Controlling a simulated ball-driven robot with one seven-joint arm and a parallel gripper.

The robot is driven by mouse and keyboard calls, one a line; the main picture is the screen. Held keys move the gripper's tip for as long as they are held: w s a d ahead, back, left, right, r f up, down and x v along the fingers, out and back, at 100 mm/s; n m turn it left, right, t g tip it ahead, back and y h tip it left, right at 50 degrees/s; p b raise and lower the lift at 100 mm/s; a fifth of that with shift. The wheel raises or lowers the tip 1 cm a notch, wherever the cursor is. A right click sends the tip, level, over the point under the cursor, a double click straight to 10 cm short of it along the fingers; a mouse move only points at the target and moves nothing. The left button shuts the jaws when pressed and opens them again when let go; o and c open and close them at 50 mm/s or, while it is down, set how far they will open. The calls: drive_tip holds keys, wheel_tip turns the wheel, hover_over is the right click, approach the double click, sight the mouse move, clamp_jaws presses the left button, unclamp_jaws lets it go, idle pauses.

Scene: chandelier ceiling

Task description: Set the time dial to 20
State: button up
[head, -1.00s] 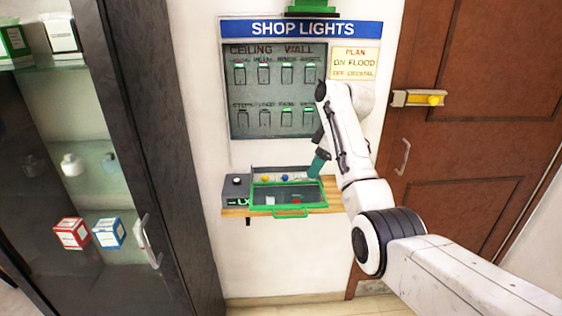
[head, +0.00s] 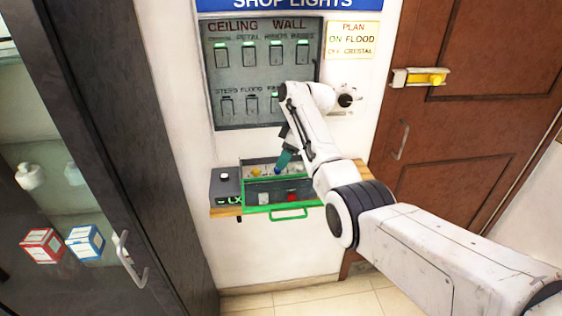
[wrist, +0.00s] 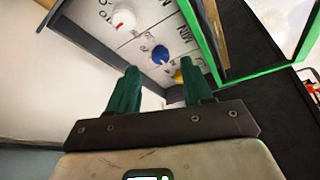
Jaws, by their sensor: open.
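A shelf-mounted control box holds coloured knobs behind a green-framed clear cover (head: 283,207), which stands open at the front. In the wrist view a white knob with a red mark (wrist: 124,19), a blue knob (wrist: 160,55) and a partly hidden yellow knob (wrist: 178,77) sit in a row on a pale marked panel. Which is the time dial, and its setting, I cannot tell. My gripper (wrist: 160,66) is open, with its teal fingers apart near the blue knob, holding nothing. In the head view my gripper (head: 281,163) reaches down over the box beside the yellow knob (head: 255,172).
A dark unit with a knob (head: 224,182) and lit "LX" text adjoins the box on a wooden shelf (head: 226,212). A switch panel (head: 235,85) hangs above. A glass cabinet (head: 60,200) stands left, a brown door (head: 470,110) right.

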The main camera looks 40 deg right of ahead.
sight(278, 171)
drive_tip(key=shift+x, duration=1.55)
clamp_jaws()
